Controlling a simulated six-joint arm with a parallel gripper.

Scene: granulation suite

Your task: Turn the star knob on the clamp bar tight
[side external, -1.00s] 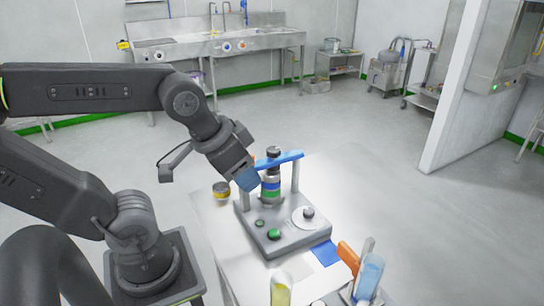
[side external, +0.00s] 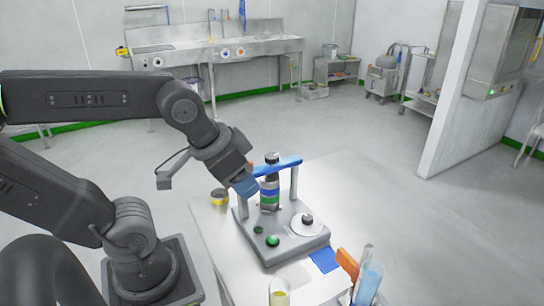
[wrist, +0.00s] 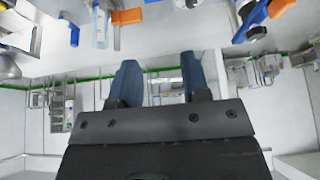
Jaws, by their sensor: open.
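The star knob (side external: 272,158) is dark and sits on top of the blue clamp bar (side external: 289,163). The bar spans two grey posts on a grey base, above a bottle (side external: 269,194) with blue and green bands. My gripper (side external: 246,186) has blue fingers and is tilted down by the left end of the bar, left of the knob and lower than it. The fingers hide part of the bar's left end. In the wrist view, my gripper (wrist: 157,75) shows its fingers spread with nothing between them. The knob (wrist: 257,33) and bar (wrist: 247,22) are at the upper right there.
The grey base (side external: 285,243) carries a green button (side external: 272,240) and a white disc (side external: 307,228) with a dark knob. A yellow-banded jar (side external: 219,196) stands left of it. A blue pad (side external: 324,260), an orange piece (side external: 347,262) and tubes (side external: 368,281) are in front.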

